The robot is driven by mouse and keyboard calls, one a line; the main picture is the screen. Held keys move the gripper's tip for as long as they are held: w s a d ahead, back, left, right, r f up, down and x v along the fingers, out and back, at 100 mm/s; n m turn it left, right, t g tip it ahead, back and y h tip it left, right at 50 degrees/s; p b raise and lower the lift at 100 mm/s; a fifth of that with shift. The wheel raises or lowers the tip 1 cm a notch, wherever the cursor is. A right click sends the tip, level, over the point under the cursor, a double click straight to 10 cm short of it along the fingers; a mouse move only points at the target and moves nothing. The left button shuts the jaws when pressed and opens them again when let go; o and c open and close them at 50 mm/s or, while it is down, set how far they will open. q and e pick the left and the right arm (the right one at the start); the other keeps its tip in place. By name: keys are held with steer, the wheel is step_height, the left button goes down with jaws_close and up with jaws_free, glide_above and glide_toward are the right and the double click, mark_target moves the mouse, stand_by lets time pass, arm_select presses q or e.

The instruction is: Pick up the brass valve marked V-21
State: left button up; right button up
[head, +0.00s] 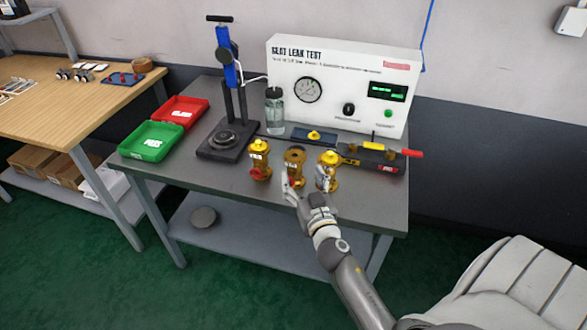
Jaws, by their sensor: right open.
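Several brass-coloured valves stand upright in a row on the grey bench. The left valve (259,165) has a yellow top and a red part low on its side. The middle valve (295,157) is darker, without a yellow top. The right valve (328,159) has a yellow top. Their labels are too small to read, so I cannot tell which is V-21. My right gripper (304,184) is open at the front of the middle and right valves. Its fingers partly cover their lower parts; contact cannot be told. My left gripper is out of view.
The grey bench (220,185) also bears a leak test panel (340,75), a black and blue press stand (232,95), a glass jar (274,112), green (152,143) and red (184,108) trays, and a red-handled fixture (375,158). A wooden table (50,120) stands left.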

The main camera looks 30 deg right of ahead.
mark_target(292, 149)
steer(key=x, duration=0.4)
steer(key=p+x, duration=0.1)
steer(key=x, duration=0.4)
steer(key=shift+w+d+f, duration=0.2)
steer(key=shift+d, duration=0.1)
steer(key=shift+s, duration=0.1)
jaws_close()
steer(key=shift+r, duration=0.2)
